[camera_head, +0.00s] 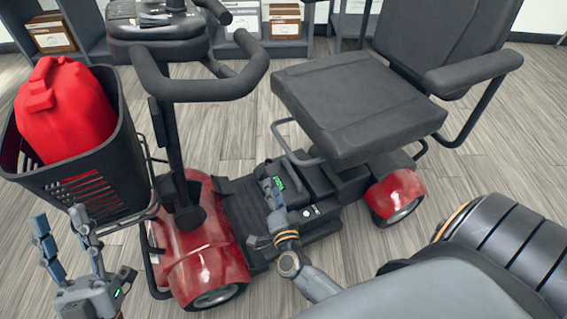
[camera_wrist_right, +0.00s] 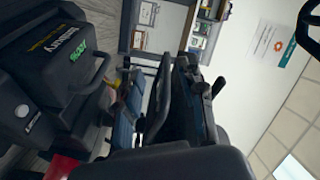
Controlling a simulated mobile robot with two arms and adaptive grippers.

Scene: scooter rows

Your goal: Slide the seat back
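The scooter's dark padded seat (camera_head: 355,105) is right of centre in the head view, with its backrest (camera_head: 435,40) behind it. A dark looped bar (camera_head: 283,140) shows under the seat's front-left edge. My right gripper (camera_head: 264,208) is low, beside the battery box below the seat, with its fingers apart and apparently nothing between them. In the right wrist view its fingers (camera_wrist_right: 139,118) point towards the seat's underside, near the battery box (camera_wrist_right: 60,65). My left gripper (camera_head: 60,225) is open and empty at the lower left, below the basket.
The tiller handlebar (camera_head: 205,90) rises left of the seat. A black basket (camera_head: 85,180) holds a red fuel can (camera_head: 65,110). The red front cowl (camera_head: 205,255) and footboard lie below. Shelves with boxes (camera_head: 285,20) line the back wall.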

